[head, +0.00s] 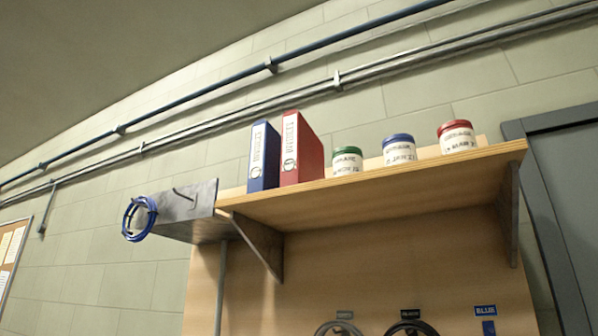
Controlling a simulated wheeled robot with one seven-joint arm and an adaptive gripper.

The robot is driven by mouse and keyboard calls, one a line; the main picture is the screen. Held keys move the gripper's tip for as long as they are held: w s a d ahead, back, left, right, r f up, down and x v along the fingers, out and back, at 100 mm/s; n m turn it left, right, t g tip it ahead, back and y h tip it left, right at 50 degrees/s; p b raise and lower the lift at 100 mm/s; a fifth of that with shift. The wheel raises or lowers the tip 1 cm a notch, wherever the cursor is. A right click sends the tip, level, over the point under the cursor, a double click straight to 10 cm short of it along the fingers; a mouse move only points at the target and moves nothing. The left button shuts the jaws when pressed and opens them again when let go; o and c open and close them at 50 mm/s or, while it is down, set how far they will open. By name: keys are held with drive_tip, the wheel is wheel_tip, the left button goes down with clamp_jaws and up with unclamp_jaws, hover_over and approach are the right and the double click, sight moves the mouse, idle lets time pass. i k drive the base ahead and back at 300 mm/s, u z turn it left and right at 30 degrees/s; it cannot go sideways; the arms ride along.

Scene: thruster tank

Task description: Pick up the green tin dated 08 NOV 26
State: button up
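A tin with a green lid band and a white label (347,161) stands upright on a high wooden shelf (400,188). It is the leftmost of three tins, just right of a red binder. Its label has dark print, but the date is too small and blurred to read. My gripper is not in view.
A blue-banded tin (399,151) and a red-banded tin (457,138) stand to the right on the shelf. A blue binder (264,156) and a red binder (302,150) stand left. A grey box (188,205) with a blue coil (139,218) adjoins the shelf's left end.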

sight(346, 159)
drive_tip(key=u, duration=0.05)
drive_tip(key=k, duration=0.95)
drive_tip(key=u, duration=0.05)
